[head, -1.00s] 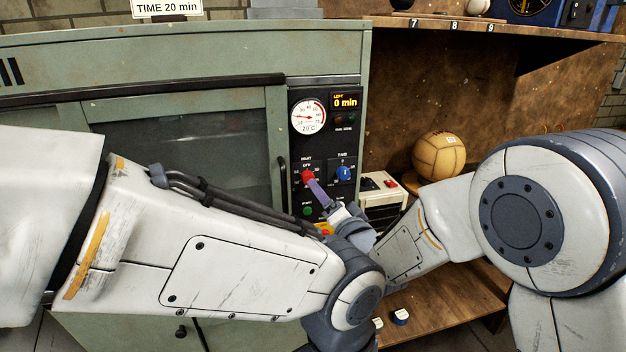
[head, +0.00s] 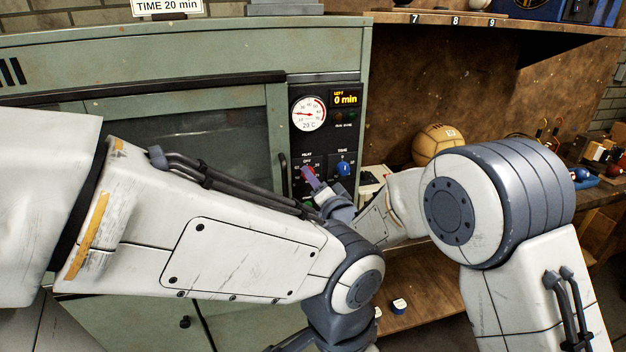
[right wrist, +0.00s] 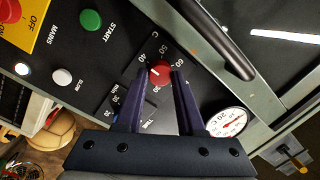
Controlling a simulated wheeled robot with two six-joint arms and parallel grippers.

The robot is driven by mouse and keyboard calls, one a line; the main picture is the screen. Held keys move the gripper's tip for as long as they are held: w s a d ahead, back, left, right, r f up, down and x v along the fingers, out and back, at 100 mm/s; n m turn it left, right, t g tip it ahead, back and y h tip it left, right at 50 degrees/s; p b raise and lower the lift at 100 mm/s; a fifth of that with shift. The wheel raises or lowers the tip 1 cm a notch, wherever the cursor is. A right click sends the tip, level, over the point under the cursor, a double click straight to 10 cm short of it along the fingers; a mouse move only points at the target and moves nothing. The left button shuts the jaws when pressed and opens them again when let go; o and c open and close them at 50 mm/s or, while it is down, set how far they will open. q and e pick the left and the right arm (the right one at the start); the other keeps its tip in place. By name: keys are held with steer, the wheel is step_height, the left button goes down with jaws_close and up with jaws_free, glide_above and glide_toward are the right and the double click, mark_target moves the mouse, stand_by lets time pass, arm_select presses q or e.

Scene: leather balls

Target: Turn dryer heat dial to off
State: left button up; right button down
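The red heat dial (head: 308,172) is on the black control panel (head: 298,137) of the green dryer (head: 180,70), partly covered by my right gripper in the head view. My right gripper (head: 313,180) reaches it from below right. In the right wrist view the red dial (right wrist: 160,75) lies between the two purple fingertips of my right gripper (right wrist: 160,77), one on each side. The fingers stand apart; any contact is too fine to tell. The dial's white mark points toward the 40. My left arm crosses the lower left; its gripper is out of sight.
The blue time dial (head: 344,168) sits just right of the heat dial. A round gauge (head: 309,113) and a 0 min display (head: 346,99) are above. The green start button (right wrist: 91,20) is close by. A leather ball (head: 437,141) stands on the shelf to the right.

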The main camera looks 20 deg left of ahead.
steer(key=shift+s+a+f+n+t+h+b, duration=0.15)
steer(key=shift+n+t+h, duration=0.3)
steer(key=shift+n, duration=5.1)
steer(key=shift+a+r+n+t+h+b, duration=0.1)
steer(key=shift+n+t+h+b, duration=0.4)
steer(key=shift+n, duration=5.1)
steer(key=shift+s+a+f+n+t+h+p, duration=0.15)
steer(key=shift+n+h, duration=0.6)
steer(key=shift+n, duration=4.8)
steer(key=shift+w+r, duration=0.1)
